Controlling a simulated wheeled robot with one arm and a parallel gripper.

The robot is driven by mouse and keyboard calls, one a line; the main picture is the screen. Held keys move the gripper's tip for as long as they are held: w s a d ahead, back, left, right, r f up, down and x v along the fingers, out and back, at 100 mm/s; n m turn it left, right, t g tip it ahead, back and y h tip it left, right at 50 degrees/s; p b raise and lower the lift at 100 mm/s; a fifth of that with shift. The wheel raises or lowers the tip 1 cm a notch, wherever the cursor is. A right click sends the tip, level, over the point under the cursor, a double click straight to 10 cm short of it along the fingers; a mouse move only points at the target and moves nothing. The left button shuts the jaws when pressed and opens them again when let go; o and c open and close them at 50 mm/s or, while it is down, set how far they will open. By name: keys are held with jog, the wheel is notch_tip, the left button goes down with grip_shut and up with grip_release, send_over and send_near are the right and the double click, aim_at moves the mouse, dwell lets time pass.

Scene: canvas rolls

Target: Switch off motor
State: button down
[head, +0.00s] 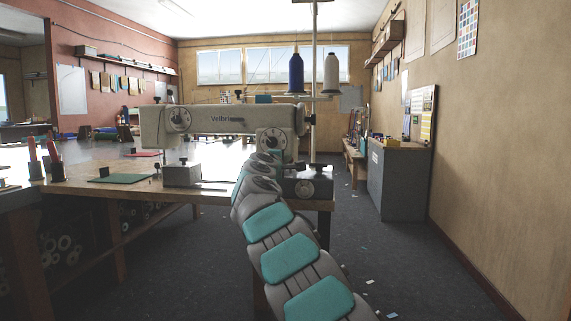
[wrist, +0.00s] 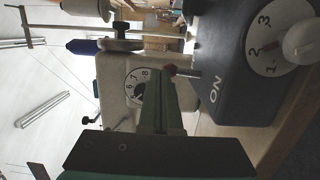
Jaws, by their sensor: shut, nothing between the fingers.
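The sewing machine (head: 215,120) is cream and stands on the table. A dark motor box (head: 318,172) with a pale dial (head: 304,188) sits at the table's right end. In the wrist view the motor box (wrist: 225,45) shows large at right, with a dial (wrist: 268,50) numbered 1 to 3 and the word ON. A short metal switch lever (wrist: 188,74) with a dark red tip sticks out of its side. My gripper (wrist: 168,72) is shut and empty, its fingertips right by the lever tip; I cannot tell whether they touch. My arm hides the gripper in the head view.
A thread stand with a blue spool (head: 296,73) and a white spool (head: 331,74) rises behind the machine. A grey cabinet (head: 392,180) stands by the right wall. Open floor (head: 370,250) lies between table and wall.

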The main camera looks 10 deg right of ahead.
jog(key=shift+w, duration=0.2)
jog(key=shift+s, duration=0.1)
jog(key=shift+r, duration=0.1)
jog(key=s+a+r, duration=0.5)
jog(key=s+r, duration=0.2)
jog(key=s, duration=0.3)
jog(key=shift+a+r, duration=0.35)
jog(key=shift+a, duration=0.05)
jog(key=shift+s, duration=0.1)
